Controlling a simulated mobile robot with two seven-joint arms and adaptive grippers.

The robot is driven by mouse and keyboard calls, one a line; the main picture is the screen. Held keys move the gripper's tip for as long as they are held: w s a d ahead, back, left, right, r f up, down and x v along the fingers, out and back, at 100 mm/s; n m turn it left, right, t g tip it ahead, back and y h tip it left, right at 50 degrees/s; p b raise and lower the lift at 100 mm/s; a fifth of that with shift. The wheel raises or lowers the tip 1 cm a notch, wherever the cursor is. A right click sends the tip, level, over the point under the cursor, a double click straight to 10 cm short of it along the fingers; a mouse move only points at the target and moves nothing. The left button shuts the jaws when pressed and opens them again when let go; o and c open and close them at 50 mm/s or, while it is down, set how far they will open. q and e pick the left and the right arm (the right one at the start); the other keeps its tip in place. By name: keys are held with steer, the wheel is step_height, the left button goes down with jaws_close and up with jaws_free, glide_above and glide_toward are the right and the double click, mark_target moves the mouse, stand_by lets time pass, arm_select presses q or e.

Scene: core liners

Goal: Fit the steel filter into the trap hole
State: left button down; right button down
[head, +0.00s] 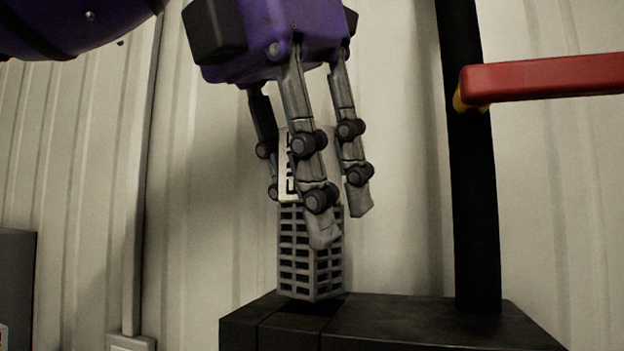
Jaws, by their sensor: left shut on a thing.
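The steel filter (311,262) is an upright grey block with a grid of slots and a pale upper part with dark markings. My left gripper (332,220) points down from above and is shut on the filter's upper part, with its fingers around it. The filter's lower end is at the top of a black box-like stand (420,318), over a dark patch near its left part. That dark patch may be the trap hole or a shadow; I cannot tell. I cannot tell whether the filter's lower end touches the stand. My right gripper is not in view.
A black post (472,180) rises from the right part of the stand. A red bar (545,80) sticks out from it to the right. A pale ribbed wall (400,200) is behind. A dark grey box (17,285) is at the far left.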

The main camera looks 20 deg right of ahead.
arm_select(q)
steer(key=c, duration=1.4)
jaws_free()
steer(key=shift+o, duration=0.2)
